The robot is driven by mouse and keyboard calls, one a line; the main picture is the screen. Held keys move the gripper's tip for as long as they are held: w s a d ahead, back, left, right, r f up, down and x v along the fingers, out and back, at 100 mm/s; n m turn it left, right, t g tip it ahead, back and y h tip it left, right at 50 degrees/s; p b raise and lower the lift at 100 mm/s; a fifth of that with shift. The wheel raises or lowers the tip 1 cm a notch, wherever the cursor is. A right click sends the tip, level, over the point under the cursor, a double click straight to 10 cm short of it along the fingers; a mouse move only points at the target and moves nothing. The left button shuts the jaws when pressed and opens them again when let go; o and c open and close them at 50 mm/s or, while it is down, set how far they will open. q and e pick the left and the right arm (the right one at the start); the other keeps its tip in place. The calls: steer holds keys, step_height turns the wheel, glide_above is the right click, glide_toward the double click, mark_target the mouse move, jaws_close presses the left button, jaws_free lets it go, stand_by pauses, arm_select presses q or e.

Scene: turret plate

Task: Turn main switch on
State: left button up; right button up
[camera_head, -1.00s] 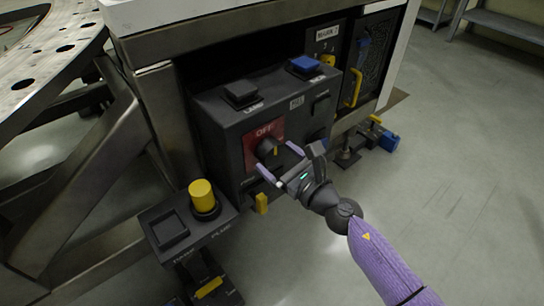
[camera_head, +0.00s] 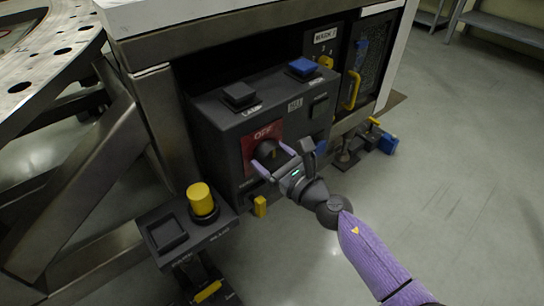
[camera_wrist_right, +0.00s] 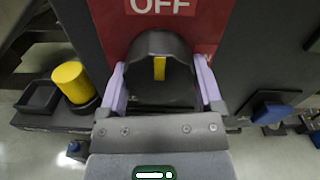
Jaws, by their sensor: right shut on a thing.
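The main switch is a round black knob (camera_head: 267,149) on a red plate marked OFF (camera_head: 249,139), on the front of a dark control box. In the right wrist view the knob (camera_wrist_right: 160,72) shows a yellow mark pointing up toward the OFF label (camera_wrist_right: 160,5). My right gripper (camera_head: 271,154) has its two pale purple fingers on either side of the knob, shut on it. The fingers also show left and right of the knob in the right wrist view (camera_wrist_right: 163,90). My left gripper is not in view.
A black button (camera_head: 239,96) and a blue button (camera_head: 303,69) sit on top of the box. A pedestal with a yellow button (camera_head: 202,200) stands at the lower left. A yellow handle (camera_head: 351,90) is at the right.

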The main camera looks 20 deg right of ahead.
steer(key=shift+m, duration=1)
steer(key=m+p, duration=0.1)
steer(key=m, duration=0.3)
steer(key=shift+a+m, duration=0.1)
steer(key=shift+m, duration=0.2)
steer(key=shift+m+p, duration=0.35)
steer(key=shift+m, duration=0.55)
steer(key=shift+r+m, duration=0.1)
steer(key=shift+m, duration=0.8)
steer(key=m+p, duration=0.1)
steer(key=m, duration=0.3)
steer(key=shift+s+a+p, duration=0.1)
steer(key=shift+p, duration=0.25)
steer(key=shift+m+p, duration=0.3)
steer(key=shift+m, duration=0.9)
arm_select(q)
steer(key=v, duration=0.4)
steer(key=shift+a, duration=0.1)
arm_select(e)
steer(key=shift+m, duration=0.6)
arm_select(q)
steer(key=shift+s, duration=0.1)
